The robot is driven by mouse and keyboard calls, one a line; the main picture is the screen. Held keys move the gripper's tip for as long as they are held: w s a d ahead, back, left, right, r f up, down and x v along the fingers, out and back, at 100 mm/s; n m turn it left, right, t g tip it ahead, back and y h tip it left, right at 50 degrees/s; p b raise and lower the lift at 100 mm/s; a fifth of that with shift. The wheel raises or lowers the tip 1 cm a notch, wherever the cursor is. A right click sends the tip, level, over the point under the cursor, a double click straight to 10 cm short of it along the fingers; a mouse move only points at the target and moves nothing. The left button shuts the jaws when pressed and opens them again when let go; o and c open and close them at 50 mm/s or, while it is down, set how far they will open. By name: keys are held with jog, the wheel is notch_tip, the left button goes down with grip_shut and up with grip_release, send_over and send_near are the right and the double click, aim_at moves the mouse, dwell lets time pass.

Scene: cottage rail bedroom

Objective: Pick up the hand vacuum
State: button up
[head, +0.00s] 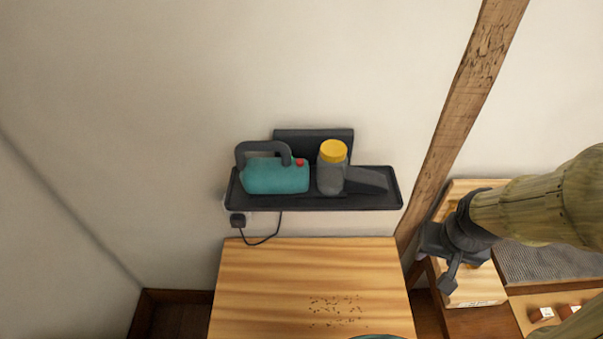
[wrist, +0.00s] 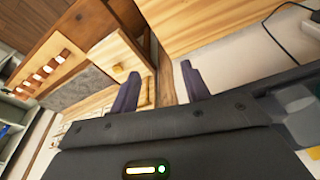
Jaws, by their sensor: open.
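The hand vacuum (head: 276,175) lies on a black wall shelf (head: 300,204) in the head view. It has a teal body, a dark looped handle on top, a red button, a grey canister with a yellow cap and a dark nozzle pointing right. My gripper (head: 449,280) is to the right of the shelf and lower in the picture, apart from the vacuum. In the wrist view my gripper (wrist: 159,86) has its two dark fingers spread with nothing between them. A partly cut-off greyish shape at that view's right edge is too unclear to name.
A wooden post (head: 461,110) rises between the shelf and my arm. A wooden surface (head: 310,280) is below the shelf. A plug (head: 237,220) and cord hang under the shelf. A wooden unit (wrist: 75,60) with small items is at the wrist view's upper left.

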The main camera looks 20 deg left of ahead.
jog(key=w+a+r+n, duration=0.6)
jog(key=w+a+n, duration=0.1)
jog(key=w+a, duration=0.3)
notch_tip(320, 180, up, 19)
jog(key=n+h+p, duration=0.3)
jog(key=n+h, duration=0.1)
jog(key=n, duration=1)
send_over(264, 143)
jog(key=s+a, duration=0.4)
jog(key=shift+w+d+t, duration=0.2)
jog(key=shift+t, duration=0.2)
jog(key=shift+f, duration=0.15)
jog(key=x, duration=1.1)
jog(key=shift+w+f, duration=0.1)
jog(key=shift+f, duration=0.4)
